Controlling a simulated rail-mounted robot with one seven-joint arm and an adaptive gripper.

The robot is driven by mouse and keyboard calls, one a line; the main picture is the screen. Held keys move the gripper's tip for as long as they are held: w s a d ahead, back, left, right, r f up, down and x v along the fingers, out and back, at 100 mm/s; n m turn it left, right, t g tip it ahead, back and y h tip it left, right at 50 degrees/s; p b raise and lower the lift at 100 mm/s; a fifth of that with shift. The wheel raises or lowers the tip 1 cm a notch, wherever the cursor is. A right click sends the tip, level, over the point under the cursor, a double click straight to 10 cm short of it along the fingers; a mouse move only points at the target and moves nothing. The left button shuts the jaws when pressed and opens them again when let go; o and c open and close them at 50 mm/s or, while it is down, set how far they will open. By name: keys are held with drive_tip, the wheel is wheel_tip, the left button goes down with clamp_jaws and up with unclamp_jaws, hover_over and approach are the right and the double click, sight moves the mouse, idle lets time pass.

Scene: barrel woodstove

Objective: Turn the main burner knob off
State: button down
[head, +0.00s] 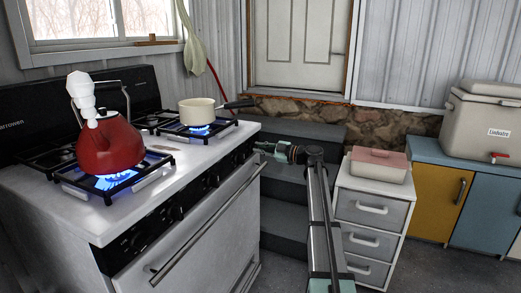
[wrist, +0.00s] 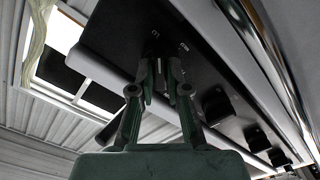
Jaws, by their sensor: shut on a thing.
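The white stove (head: 200,215) stands at the left with a black front panel and a row of black knobs. Blue flames (head: 118,178) burn under the red kettle (head: 108,145), and more (head: 200,130) burn under the cream pot. My gripper (head: 258,147) reaches in from the right to the far right end of the knob row. In the wrist view its fingers (wrist: 160,70) are closed around the end knob (wrist: 155,48), mostly hidden between them. Further knobs (wrist: 215,104) run down to the right, clear of the fingers. Which knob is the main burner's cannot be told.
The cream pot (head: 200,111) has a dark handle pointing right. An oven handle (head: 205,225) runs below the knobs. Dark steps (head: 285,215) and a white drawer unit (head: 372,205) stand to the right of the stove, with a pink-lidded box (head: 379,163) on top.

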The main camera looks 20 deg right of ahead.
drive_tip(key=m, duration=0.5)
drive_tip(key=shift+m+p, duration=0.3)
drive_tip(key=shift+m, duration=0.1)
drive_tip(key=m+p, duration=0.2)
drive_tip(key=m, duration=0.3)
drive_tip(key=shift+r+m, duration=0.1)
drive_tip(key=shift+m, duration=0.2)
drive_tip(key=m+p, duration=0.3)
drive_tip(key=m, duration=0.2)
drive_tip(key=shift+a, duration=0.1)
drive_tip(key=m+p, duration=0.4)
drive_tip(key=m, duration=0.1)
drive_tip(key=shift+r+m+p, duration=0.15)
drive_tip(key=shift+m+p, duration=0.15)
drive_tip(key=shift+m, duration=0.1)
drive_tip(key=m+p, duration=0.4)
drive_tip(key=m, duration=0.1)
drive_tip(key=shift+p, duration=0.35)
drive_tip(key=m+p, duration=0.6)
drive_tip(key=shift+r+m, duration=0.1)
drive_tip(key=shift+m, duration=0.3)
drive_tip(key=m+p, duration=1)
drive_tip(key=shift+m, duration=0.4)
drive_tip(key=shift+f, duration=0.2)
